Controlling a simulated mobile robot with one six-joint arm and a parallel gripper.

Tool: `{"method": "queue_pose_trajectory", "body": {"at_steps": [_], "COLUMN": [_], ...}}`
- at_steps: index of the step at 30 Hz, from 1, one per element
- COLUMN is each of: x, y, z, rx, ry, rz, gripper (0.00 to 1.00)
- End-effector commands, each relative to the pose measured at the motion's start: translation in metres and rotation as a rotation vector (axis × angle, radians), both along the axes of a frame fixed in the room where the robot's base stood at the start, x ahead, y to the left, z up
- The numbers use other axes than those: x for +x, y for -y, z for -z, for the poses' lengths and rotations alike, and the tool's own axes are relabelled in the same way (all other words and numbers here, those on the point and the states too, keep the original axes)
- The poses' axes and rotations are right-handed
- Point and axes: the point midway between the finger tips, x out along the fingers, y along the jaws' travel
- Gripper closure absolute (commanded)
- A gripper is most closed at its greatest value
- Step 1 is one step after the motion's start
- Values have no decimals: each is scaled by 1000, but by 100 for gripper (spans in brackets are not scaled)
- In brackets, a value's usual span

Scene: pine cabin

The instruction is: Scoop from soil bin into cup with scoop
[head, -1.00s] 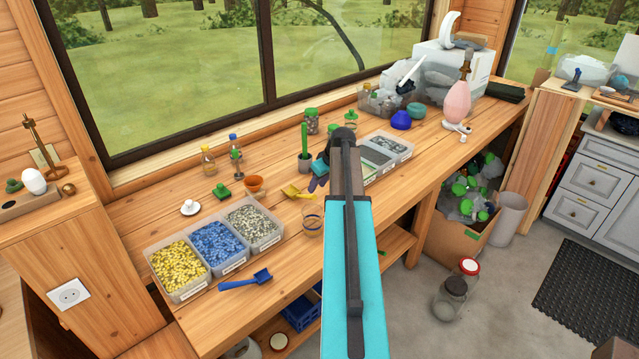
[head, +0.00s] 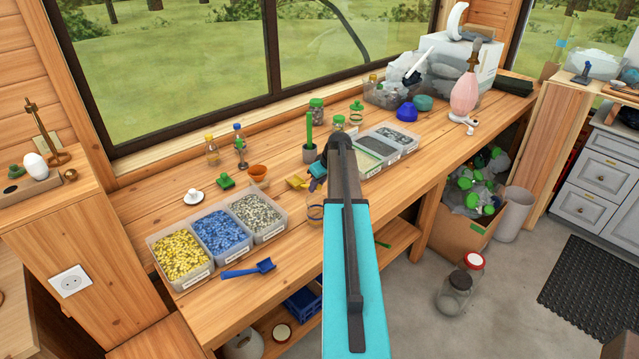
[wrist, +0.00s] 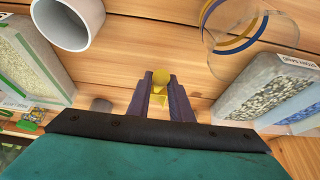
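A yellow scoop (head: 296,182) lies on the bench left of my gripper (head: 316,180). In the wrist view, my gripper (wrist: 160,82) points down at the bench with its dark fingers apart, and a yellow part of the scoop (wrist: 161,77) shows between the fingertips. I cannot see firm contact. A clear cup (head: 314,210) with coloured bands stands close by, partly hidden by my arm; it also shows in the wrist view (wrist: 236,42). A blue scoop (head: 250,269) lies in front of the bins. I cannot read which bin is soil.
Bins of yellow (head: 180,257), blue (head: 222,233) and grey (head: 257,212) pieces stand at the left. More bins (head: 392,141) stand at the right behind my arm.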

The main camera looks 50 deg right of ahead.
Motion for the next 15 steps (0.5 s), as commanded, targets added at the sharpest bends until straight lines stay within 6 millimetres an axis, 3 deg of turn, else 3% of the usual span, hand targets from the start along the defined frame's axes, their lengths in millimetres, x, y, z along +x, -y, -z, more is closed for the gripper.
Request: {"method": "queue_pose_trajectory", "body": {"at_steps": [2,8,15], "x": [0,0,0], "y": [0,0,-1], "z": [0,-3,-19], "rx": [0,-1,1], "ry": [0,1,0], "rz": [0,-1,0], "gripper": [100,100,100]}}
